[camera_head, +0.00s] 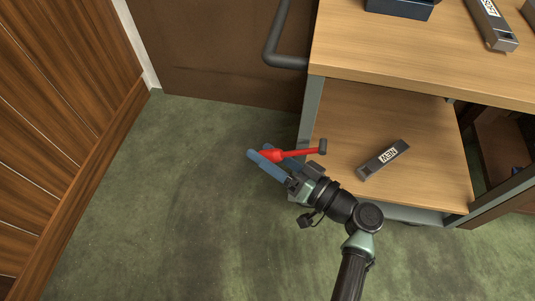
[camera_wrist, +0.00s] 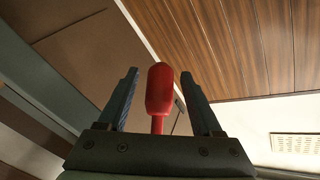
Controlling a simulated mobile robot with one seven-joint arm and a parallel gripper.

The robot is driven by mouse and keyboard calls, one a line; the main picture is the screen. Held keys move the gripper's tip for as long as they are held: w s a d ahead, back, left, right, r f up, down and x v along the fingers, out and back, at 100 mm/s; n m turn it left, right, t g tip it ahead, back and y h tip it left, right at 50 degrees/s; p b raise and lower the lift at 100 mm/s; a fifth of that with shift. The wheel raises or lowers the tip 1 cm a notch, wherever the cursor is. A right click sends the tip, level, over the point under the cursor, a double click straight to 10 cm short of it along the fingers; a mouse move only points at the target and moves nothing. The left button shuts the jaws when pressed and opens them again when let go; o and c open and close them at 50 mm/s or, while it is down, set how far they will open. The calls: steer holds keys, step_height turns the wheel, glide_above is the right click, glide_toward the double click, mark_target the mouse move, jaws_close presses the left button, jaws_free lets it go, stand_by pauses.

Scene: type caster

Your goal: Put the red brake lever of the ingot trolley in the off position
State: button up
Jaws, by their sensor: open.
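The red brake lever (camera_head: 290,155) sticks out to the left from a dark pivot near the left post of the ingot trolley (camera_head: 370,75). Its thick red handle end lies at my gripper (camera_head: 263,164). My gripper reaches in from the lower right with its two blue-grey fingers apart. In the wrist view, the red lever handle (camera_wrist: 159,90) stands between the two open fingers of my gripper (camera_wrist: 162,92), with a gap on both sides. The lever's thin shaft runs down behind the gripper's palm edge. I cannot tell which position the lever is in.
A grey ingot marked NEW (camera_head: 383,158) lies on the trolley's lower shelf, right of my gripper. Another ingot (camera_head: 490,22) and a dark box (camera_head: 400,8) are on the top. A wood-panelled wall (camera_head: 60,110) stands at left. The green floor (camera_head: 190,190) between is clear.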

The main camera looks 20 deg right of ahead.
jaws_close()
stand_by(1.4)
